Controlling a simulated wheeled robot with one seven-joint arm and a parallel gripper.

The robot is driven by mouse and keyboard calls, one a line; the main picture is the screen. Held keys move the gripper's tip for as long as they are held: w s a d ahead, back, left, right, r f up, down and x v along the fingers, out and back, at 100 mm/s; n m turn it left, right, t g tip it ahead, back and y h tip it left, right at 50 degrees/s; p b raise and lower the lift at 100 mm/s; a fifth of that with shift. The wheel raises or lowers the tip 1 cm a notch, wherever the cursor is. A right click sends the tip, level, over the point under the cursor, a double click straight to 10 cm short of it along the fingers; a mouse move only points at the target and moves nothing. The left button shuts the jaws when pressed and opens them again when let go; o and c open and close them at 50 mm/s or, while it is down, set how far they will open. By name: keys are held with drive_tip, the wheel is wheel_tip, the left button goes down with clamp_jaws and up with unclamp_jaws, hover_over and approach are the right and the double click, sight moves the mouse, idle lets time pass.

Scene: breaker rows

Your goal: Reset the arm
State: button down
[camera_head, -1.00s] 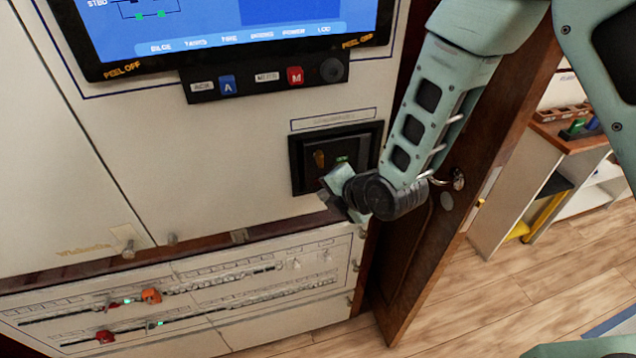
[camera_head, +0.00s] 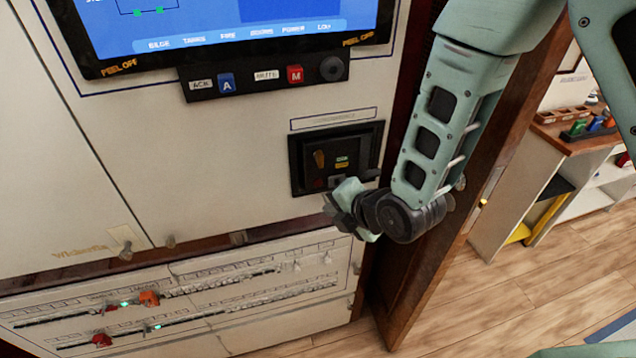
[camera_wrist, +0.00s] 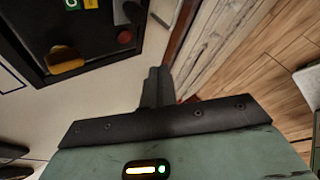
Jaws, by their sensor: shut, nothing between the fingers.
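My gripper (camera_head: 334,205) is shut and empty. In the head view it hangs just below the black recessed switch box (camera_head: 301,165) on the white panel, and it looks apart from it. In the wrist view the shut fingers (camera_wrist: 156,86) point up past the lower right corner of the box (camera_wrist: 100,57). The box holds an orange-yellow handle (camera_head: 319,158), which also shows in the wrist view (camera_wrist: 67,66), a small green and yellow label (camera_head: 342,161) and a red button (camera_wrist: 124,37).
A lit screen (camera_head: 220,25) is above, over a strip with blue and red buttons (camera_head: 226,84). Breaker rows (camera_head: 170,295) lie low on the left. A brown wooden door (camera_head: 412,270) stands open close behind my arm. Wood floor (camera_head: 490,315) lies right, with a shelf (camera_head: 520,200) beyond.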

drive_tip(key=s+d+r+m+g+h+b, duration=0.2)
drive_tip(key=s+d+r+m+g+b, duration=0.1)
drive_tip(key=s+m, duration=0.7)
drive_tip(key=s+d+r+m+g+h+b, duration=0.3)
drive_tip(key=s+d+m, duration=0.4)
drive_tip(key=s+m, duration=0.3)
drive_tip(key=shift+s+d+r+g+h+b, duration=0.35)
drive_tip(key=shift+s+r+g+b, duration=0.55)
drive_tip(key=shift+s, duration=0.3)
drive_tip(key=shift+a, duration=0.1)
